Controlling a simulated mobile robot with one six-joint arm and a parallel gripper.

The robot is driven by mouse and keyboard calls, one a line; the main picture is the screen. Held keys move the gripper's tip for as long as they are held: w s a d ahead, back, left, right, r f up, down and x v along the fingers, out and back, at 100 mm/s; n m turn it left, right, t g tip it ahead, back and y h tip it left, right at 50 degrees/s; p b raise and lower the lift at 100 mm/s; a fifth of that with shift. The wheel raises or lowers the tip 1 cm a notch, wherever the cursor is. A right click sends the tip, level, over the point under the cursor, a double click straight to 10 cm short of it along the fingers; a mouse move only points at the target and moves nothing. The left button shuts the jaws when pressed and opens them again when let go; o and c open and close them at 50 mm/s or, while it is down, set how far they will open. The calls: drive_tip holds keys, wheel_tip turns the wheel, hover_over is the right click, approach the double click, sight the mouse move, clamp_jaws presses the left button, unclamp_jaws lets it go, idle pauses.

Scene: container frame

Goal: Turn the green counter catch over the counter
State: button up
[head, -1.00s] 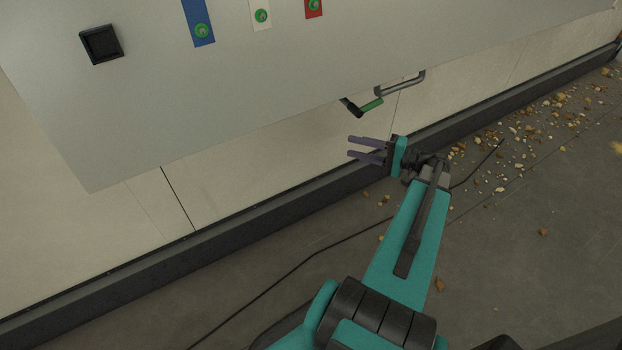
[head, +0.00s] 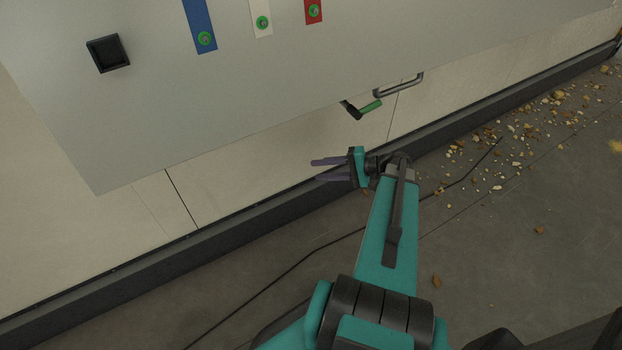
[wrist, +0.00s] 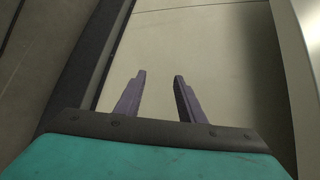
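The green counter catch (head: 369,106) is a short green handle on a black piece below the edge of the grey counter (head: 250,100). My gripper (head: 313,170) is open and empty, with two parallel purple fingers. In the head view it is below and left of the catch, apart from it, with its fingers pointing left. In the wrist view my gripper (wrist: 158,76) has a clear gap between its fingers and faces a pale panel. The catch does not show in the wrist view.
A grey bar handle (head: 400,86) is just right of the catch. Blue (head: 199,20), white and red strips with green round parts and a black square (head: 108,53) are on the counter. A dark kickboard (head: 240,222) runs along the floor; rubble and a cable lie there.

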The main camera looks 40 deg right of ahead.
drive_tip(key=shift+a+f+n+g+p, duration=0.15)
drive_tip(key=shift+a+f+g, duration=0.25)
drive_tip(key=shift+a, duration=0.4)
drive_tip(key=shift+a+f+n+g+p, duration=0.1)
drive_tip(key=shift+a+f+g+p, duration=0.25)
drive_tip(key=shift+a, duration=0.5)
drive_tip(key=shift+a+f+n+g+p, duration=0.1)
drive_tip(key=shift+a+f+g, duration=0.15)
drive_tip(key=shift+a+f, duration=0.4)
drive_tip(key=shift+a+r, duration=0.1)
drive_tip(key=shift+r, duration=0.1)
